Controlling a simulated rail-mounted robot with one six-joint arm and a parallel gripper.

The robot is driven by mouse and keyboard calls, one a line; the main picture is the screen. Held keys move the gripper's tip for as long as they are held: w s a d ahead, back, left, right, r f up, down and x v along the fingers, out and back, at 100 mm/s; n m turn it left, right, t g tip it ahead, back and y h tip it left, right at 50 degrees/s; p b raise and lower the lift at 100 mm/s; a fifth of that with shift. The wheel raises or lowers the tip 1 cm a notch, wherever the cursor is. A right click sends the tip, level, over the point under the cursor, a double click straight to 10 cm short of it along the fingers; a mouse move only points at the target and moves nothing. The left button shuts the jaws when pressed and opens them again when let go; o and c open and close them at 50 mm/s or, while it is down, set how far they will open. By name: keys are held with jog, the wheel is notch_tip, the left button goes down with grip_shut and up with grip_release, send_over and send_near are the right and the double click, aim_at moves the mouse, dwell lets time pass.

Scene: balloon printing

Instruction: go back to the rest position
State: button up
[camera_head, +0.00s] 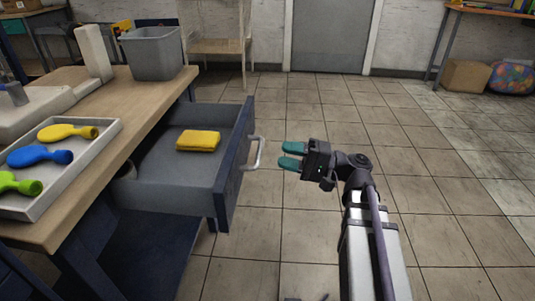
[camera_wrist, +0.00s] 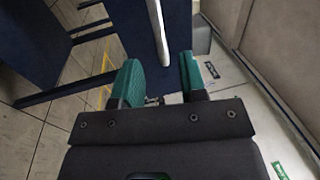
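My gripper (camera_head: 289,156) is in the middle of the head view, over the tiled floor, to the right of the drawer handle (camera_head: 258,153). Its two teal fingers are apart with nothing between them. In the wrist view the fingers (camera_wrist: 163,82) are also apart, and the drawer handle (camera_wrist: 158,28) shows just beyond them. No contact with the handle is visible. The blue drawer (camera_head: 228,165) stands pulled open, with a yellow block-like item (camera_head: 198,140) inside it.
A cardboard box (camera_head: 466,76) stands at the far right.

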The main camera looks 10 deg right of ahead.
jog(key=v, duration=0.3)
jog(key=shift+s+d, duration=0.1)
jog(key=shift+d, duration=0.2)
jog(key=shift+f, duration=0.1)
